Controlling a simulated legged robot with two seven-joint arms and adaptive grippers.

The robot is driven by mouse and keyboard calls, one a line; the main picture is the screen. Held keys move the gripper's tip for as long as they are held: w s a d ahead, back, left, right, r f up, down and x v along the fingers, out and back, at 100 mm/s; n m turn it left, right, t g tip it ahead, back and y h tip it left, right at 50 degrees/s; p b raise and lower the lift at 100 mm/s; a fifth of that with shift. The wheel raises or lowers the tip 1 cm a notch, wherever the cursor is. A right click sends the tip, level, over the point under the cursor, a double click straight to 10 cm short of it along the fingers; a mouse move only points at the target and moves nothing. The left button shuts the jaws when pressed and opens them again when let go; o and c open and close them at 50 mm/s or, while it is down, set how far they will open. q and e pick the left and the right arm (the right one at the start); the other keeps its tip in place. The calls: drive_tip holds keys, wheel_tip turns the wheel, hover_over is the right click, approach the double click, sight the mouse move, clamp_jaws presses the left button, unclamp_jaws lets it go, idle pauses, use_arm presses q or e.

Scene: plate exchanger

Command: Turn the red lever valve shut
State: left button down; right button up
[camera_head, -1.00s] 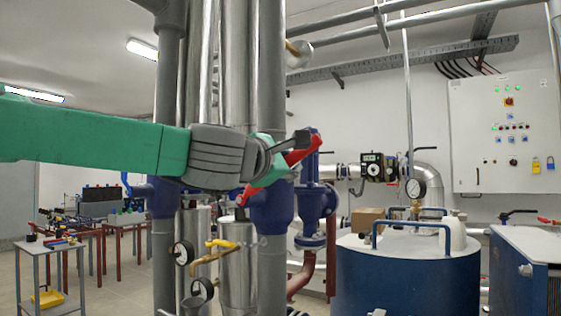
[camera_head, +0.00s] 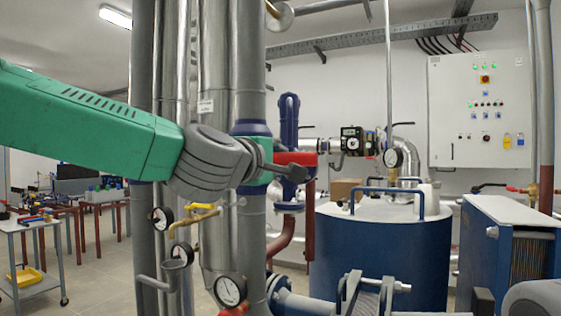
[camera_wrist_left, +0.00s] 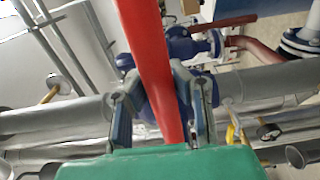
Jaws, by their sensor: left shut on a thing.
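The red lever (camera_head: 302,159) points right from the tall grey pipe (camera_head: 247,80), in front of a blue collar or valve body (camera_head: 250,129). My left gripper (camera_head: 268,168) reaches in from the left and is shut on the lever, hiding part of it. In the left wrist view the red lever (camera_wrist_left: 150,65) runs between the two fingers of my left gripper (camera_wrist_left: 162,118). Blue valve parts (camera_wrist_left: 183,45) show behind it. The lever's pivot is not clear. My right gripper is not seen.
Gauges (camera_head: 162,218) and a yellow-handled valve (camera_head: 198,208) sit on pipes below my left arm. A control cabinet (camera_head: 480,110) hangs behind. A grey cart (camera_head: 40,222) stands far left.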

use_arm(q)
drive_tip(key=shift+s+d+f, duration=0.2)
drive_tip(key=shift+d+f, duration=0.1)
drive_tip(key=shift+f, duration=0.25)
drive_tip(key=c, duration=1.8)
unclamp_jaws()
drive_tip(key=shift+c, duration=0.2)
drive_tip(key=o, duration=0.5)
drive_tip(key=shift+s+a+r, duration=0.1)
drive_tip(key=shift+s, duration=0.15)
drive_tip(key=shift+s+a+r, duration=0.15)
drive_tip(key=shift+s+r, duration=0.15)
drive_tip(key=shift+s, duration=0.05)
drive_tip(key=shift+w+a+f, duration=0.1)
drive_tip(key=shift+w, duration=0.1)
drive_tip(key=shift+s+a, duration=0.1)
drive_tip(key=shift+s, duration=0.1)
drive_tip(key=v, duration=1.2)
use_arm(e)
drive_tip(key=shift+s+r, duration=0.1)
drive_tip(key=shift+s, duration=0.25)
use_arm(q)
drive_tip(key=shift+w+d, duration=0.15)
drive_tip(key=shift+d, duration=0.05)
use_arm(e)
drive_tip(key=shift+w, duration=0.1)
